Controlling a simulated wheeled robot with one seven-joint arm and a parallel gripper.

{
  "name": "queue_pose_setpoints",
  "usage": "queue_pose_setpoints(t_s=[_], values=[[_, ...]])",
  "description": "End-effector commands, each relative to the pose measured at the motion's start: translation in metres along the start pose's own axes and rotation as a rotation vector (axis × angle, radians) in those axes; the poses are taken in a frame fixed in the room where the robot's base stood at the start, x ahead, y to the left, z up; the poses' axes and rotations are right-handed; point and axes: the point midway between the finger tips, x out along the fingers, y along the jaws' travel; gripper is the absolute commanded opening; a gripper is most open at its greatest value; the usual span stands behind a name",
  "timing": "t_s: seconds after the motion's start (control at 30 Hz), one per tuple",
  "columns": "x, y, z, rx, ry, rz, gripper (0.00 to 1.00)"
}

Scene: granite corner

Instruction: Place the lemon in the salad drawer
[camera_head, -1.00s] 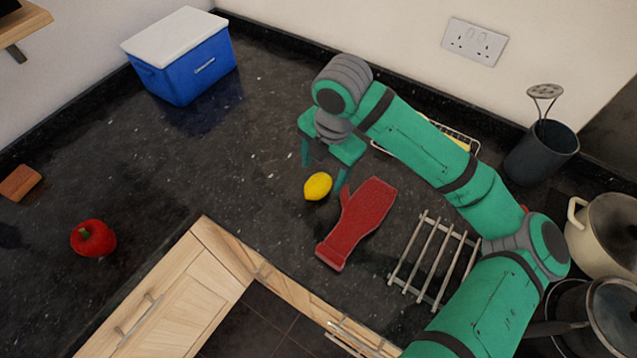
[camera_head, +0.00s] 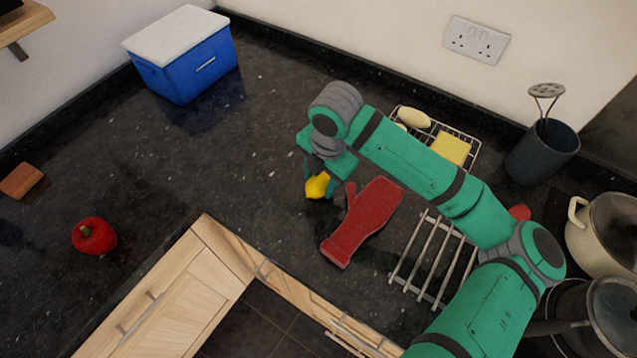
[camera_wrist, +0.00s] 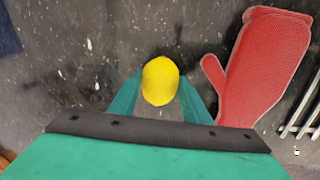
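The yellow lemon (camera_head: 317,186) lies on the dark granite worktop, left of the red oven mitt. My gripper (camera_head: 321,184) is lowered over it, with one finger on each side. In the wrist view the lemon (camera_wrist: 160,80) sits between the two fingertips (camera_wrist: 160,77), which are apart and very close to its sides. I cannot tell whether they touch it. No drawer clearly recognisable as the salad drawer shows; the wooden cabinet fronts (camera_head: 190,295) below the worktop are closed.
The red oven mitt (camera_head: 365,215) lies just right of my gripper, and a metal rack (camera_head: 425,260) beyond it. A wire basket (camera_head: 470,140) stands behind my arm. A blue box (camera_head: 185,70), a red pepper (camera_head: 95,236) and a brown block (camera_head: 21,181) are left. The worktop between is clear.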

Motion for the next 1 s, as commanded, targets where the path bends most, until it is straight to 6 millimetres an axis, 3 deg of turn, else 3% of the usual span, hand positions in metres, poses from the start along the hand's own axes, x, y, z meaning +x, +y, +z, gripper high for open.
queue_pose_setpoints(t_s=[0.07,0.47,0.63,1.0], values=[[-0.001,-0.001,0.001,0.002,-0.001,0.001,0.15],[-0.009,0.002,-0.001,-0.003,-0.001,0.001,0.15],[-0.034,0.006,0.0,-0.004,-0.002,0.003,0.15],[-0.1,-0.011,-0.059,-0.008,-0.002,0.003,0.15]])
